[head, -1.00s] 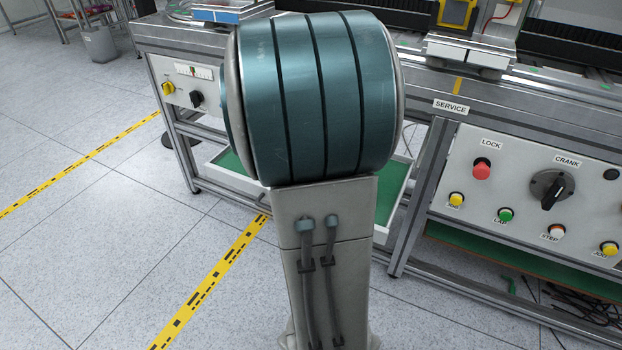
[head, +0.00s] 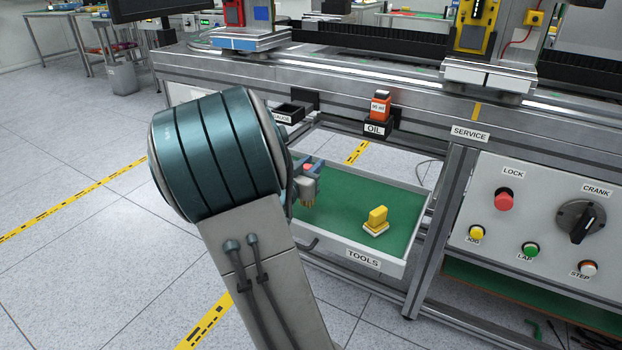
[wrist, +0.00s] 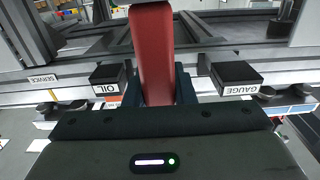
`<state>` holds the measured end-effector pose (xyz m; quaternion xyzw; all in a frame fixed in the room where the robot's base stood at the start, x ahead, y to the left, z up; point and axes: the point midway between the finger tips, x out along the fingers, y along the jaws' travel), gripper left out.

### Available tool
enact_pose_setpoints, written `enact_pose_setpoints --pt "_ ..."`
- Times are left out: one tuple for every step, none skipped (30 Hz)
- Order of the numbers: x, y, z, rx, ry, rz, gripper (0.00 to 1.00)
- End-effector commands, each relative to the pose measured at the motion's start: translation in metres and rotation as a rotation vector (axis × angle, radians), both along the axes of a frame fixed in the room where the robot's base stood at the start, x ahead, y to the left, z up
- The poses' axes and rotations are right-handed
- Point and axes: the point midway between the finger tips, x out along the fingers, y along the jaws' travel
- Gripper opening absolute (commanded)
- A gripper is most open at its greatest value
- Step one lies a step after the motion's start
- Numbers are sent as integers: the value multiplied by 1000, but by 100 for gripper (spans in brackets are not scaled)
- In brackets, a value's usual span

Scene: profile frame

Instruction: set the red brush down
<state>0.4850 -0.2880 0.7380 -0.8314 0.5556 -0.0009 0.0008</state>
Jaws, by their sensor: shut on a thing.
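The red brush (wrist: 152,45) is held in my gripper (wrist: 154,92), and its red handle fills the middle of the wrist view. In the head view my gripper (head: 310,172) is over the left part of the TOOLS drawer (head: 408,243), partly hidden by my arm. The brush's bristles (head: 308,204) point down there; I cannot tell whether they touch the green drawer floor. Only a little red shows between the jaws in the head view.
A yellow brush (head: 377,217) stands on the right part of the drawer floor. Green floor between it and my gripper is clear. The OIL holder (head: 377,131) with an orange bottle (head: 380,105) and the GAUGE holder (head: 288,115) sit on the rail behind.

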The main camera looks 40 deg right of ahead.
Motion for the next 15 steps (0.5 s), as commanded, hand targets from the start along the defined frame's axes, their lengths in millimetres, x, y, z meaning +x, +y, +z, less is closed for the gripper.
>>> enact_pose_setpoints --pt "0 0 -14 -1 3 0 0" --pt "0 0 -18 -1 3 -1 0" --pt "0 0 -24 -1 3 -1 0" --pt "0 0 -27 -1 3 -1 0" --pt "0 0 -28 -1 2 -1 0" --pt "0 0 -29 0 1 -1 0" --pt "0 0 -28 0 0 -1 0" --pt "0 0 -27 0 0 -1 0" --pt "0 0 -27 0 -1 -1 0" --pt "0 0 -26 0 -1 0 0" --pt "0 0 -26 0 0 0 0" --pt "0 0 -26 0 0 0 0" --pt "0 0 -27 0 0 0 0" --pt "0 0 -28 0 0 0 0" --pt "0 0 -29 0 0 0 0"
